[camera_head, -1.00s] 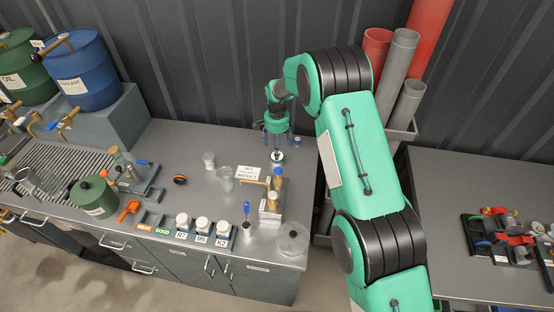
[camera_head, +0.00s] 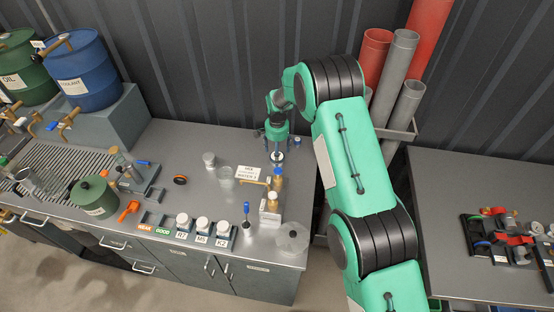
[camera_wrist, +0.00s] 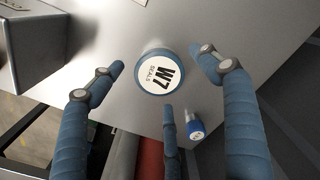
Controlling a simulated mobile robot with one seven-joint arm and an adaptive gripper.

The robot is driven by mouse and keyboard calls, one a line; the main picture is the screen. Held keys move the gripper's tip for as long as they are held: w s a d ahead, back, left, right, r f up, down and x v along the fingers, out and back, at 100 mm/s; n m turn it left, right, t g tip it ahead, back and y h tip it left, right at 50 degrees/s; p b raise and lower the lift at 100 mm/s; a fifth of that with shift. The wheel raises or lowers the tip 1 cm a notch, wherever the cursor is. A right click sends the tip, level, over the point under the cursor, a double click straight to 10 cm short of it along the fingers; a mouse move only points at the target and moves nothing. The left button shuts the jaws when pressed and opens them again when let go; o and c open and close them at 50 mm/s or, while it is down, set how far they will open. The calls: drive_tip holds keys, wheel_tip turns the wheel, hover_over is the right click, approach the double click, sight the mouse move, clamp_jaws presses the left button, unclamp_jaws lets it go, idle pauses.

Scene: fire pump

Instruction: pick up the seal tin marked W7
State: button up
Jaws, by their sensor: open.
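The seal tin (camera_wrist: 155,73) stands on the metal bench in the wrist view, with a white round lid reading "W7 SEALS" and a blue rim. In the head view, the tin (camera_head: 278,158) shows as a small pale round spot under my gripper. My gripper (camera_wrist: 160,82) is open above it, with blue fingers on the left and right of the tin and one below. The fingers look apart from the tin. My gripper (camera_head: 277,146) also shows in the head view, pointing down at the bench's back right.
A small blue-capped object (camera_wrist: 195,128) stands close to the tin, near the fingers. The bench edge lies close on the right.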

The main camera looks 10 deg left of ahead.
drive_tip(key=shift+f, duration=1.35)
drive_tip(key=c, duration=1.4)
drive_tip(key=shift+r, duration=0.2)
drive_tip(key=shift+r, duration=4.85)
